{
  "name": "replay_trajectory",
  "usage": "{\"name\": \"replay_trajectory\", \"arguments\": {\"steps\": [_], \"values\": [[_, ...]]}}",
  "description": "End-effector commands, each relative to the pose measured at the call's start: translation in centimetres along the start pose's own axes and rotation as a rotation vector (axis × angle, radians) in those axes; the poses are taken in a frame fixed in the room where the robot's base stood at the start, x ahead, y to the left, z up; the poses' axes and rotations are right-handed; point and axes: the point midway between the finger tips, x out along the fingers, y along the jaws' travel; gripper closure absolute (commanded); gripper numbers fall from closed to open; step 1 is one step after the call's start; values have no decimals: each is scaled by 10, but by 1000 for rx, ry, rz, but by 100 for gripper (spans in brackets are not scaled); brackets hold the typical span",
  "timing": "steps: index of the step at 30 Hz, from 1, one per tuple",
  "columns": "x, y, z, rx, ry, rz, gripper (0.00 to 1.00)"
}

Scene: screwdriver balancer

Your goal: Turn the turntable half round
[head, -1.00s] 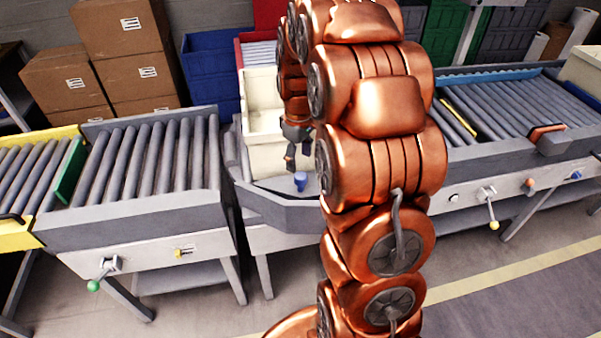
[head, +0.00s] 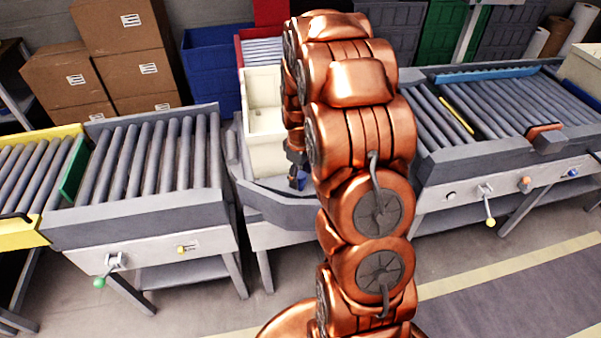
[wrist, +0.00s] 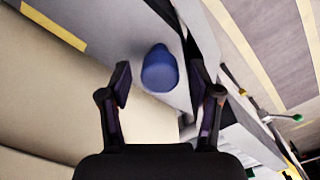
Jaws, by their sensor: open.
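The turntable (head: 283,207) is the grey angled-edge section between the roller conveyors in the head view, partly hidden by my arm. A blue knob (head: 303,181) stands at its front edge, mostly covered by my gripper. In the wrist view the knob (wrist: 160,70) shows between and just beyond the two fingertips. My gripper (wrist: 165,82) is open, with one finger on each side of the knob. I cannot tell whether either finger touches it. In the head view my gripper (head: 297,172) is at the knob. A cream crate (head: 262,152) sits on the turntable behind it.
A roller conveyor (head: 150,160) with a green-knobbed lever (head: 100,282) stands left. Another conveyor (head: 500,110) with a yellow-knobbed lever (head: 490,222) stands right. Cardboard boxes (head: 125,45) and a blue bin (head: 210,65) are behind. The floor in front is open.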

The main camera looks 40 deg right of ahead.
Motion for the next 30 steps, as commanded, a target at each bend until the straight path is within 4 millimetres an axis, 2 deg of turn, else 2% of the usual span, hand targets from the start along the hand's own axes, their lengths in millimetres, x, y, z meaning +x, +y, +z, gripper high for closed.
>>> {"name": "replay_trajectory", "arguments": {"steps": [7, 25, 30], "values": [[1, 0, 0, 0, 0, 0, 37], [0, 0, 0, 0, -1, -1, 99], [1, -1, 0, 0, -1, -1, 100]]}}
